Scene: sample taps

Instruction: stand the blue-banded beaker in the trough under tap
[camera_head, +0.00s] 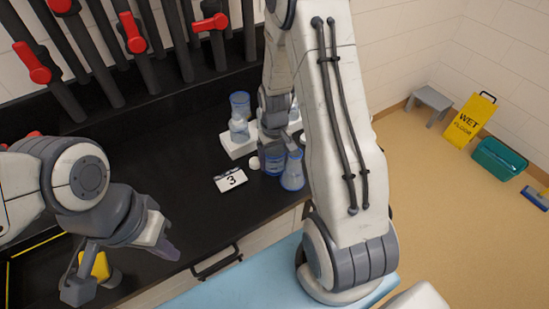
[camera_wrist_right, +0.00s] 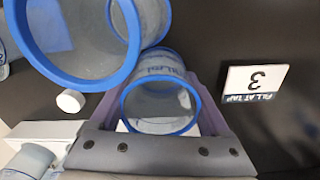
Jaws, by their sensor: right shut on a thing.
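The blue-banded beaker (camera_wrist_right: 160,105) has a blue rim and blue lettering on its side. It sits between the purple fingers of my right gripper (camera_wrist_right: 158,95), which is shut on it. In the head view the beaker (camera_head: 271,160) shows below my right gripper, low over or on the black bench; I cannot tell which. My left gripper (camera_head: 166,249) is over the bench's front left, away from the glassware; its opening is unclear. The taps have red handles (camera_head: 134,42) on dark pipes at the back.
A white tray (camera_head: 233,148) holds more glassware behind. A card marked 3 (camera_head: 230,179) and a small white piece (camera_head: 255,162) lie nearby. The bench middle left of the card is clear.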

